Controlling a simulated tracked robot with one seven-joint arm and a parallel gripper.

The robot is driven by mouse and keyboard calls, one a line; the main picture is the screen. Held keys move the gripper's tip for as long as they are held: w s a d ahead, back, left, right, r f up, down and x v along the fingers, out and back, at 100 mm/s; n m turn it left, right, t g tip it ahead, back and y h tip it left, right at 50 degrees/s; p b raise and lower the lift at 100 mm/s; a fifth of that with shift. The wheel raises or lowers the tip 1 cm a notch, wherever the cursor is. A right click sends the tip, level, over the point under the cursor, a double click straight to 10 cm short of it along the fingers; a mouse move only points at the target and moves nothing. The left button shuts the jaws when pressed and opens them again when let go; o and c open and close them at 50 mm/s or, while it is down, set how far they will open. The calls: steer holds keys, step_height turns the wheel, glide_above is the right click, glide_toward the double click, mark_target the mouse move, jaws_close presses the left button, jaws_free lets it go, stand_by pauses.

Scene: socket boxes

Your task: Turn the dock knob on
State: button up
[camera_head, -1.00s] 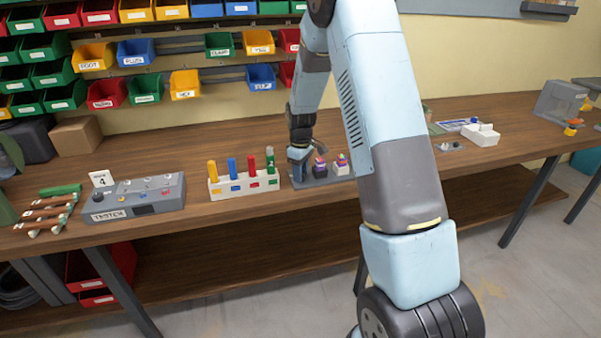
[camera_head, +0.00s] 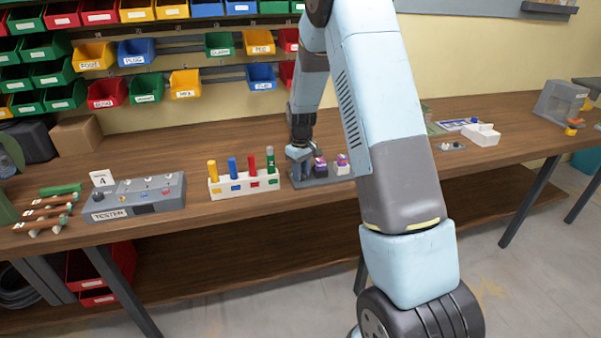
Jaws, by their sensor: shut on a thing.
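The dock (camera_head: 325,181) is a dark grey base on the bench, right of the white peg block. Two small blocks with pink and purple tops, a dark one (camera_head: 320,169) and a paler one (camera_head: 342,164), stand on it. My gripper (camera_head: 300,165) points down at the dock's left end, beside the dark block. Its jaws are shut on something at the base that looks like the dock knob. The knob itself is hidden by the jaws, so its setting cannot be read.
A white block (camera_head: 216,192) with yellow, blue, red and green pegs stands close left of the dock. A grey tester box (camera_head: 108,215) is further left. A white device (camera_head: 483,136) lies to the right. Coloured bins hang behind.

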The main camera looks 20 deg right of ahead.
steer(key=m, duration=0.4)
steer(key=shift+m, duration=2.2)
steer(key=o, duration=1.1)
steer(key=shift+c, duration=0.2)
step_height(320, 180, up, 14)
steer(key=shift+f, duration=0.15)
